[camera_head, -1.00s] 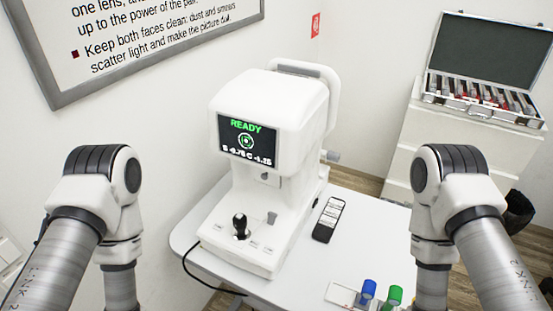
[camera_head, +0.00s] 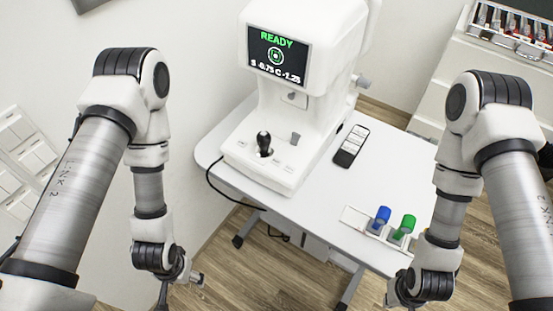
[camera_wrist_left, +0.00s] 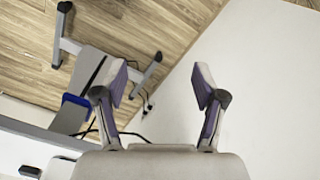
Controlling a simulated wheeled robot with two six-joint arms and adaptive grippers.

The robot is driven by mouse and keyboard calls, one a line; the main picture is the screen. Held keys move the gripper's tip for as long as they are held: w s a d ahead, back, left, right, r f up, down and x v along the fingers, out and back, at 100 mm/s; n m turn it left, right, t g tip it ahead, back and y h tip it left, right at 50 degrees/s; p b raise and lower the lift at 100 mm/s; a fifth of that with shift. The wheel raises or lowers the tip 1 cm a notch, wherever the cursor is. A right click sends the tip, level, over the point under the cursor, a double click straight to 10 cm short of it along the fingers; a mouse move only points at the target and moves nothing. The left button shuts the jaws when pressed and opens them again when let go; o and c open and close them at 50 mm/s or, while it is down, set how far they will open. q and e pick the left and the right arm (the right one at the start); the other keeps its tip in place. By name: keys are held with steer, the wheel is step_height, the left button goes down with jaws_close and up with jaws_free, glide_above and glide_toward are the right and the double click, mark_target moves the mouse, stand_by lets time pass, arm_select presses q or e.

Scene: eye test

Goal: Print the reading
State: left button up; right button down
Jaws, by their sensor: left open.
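The white eye-test machine (camera_head: 300,110) stands on a white table. Its screen (camera_head: 278,57) shows READY in green, a round target and "S -0.75 C -1.25". Its base has a black joystick (camera_head: 264,142), a small grey knob (camera_head: 295,139) and small labelled buttons whose text is too small to read. My left gripper (camera_head: 184,288) hangs low, left of the table and apart from the machine. In the left wrist view its fingers (camera_wrist_left: 160,82) are spread with nothing between them. My right gripper (camera_head: 397,303) is at the bottom edge, partly cut off; its jaws are unclear.
A dark handheld device (camera_head: 351,146) lies right of the machine. A blue cylinder (camera_head: 381,217) and a green cylinder (camera_head: 405,226) stand in a holder near the table's right front edge. A black cable hangs off the left edge. An open lens case (camera_head: 508,32) is at upper right.

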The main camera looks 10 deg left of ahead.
arm_select(q)
jaws_close()
stand_by(1.4)
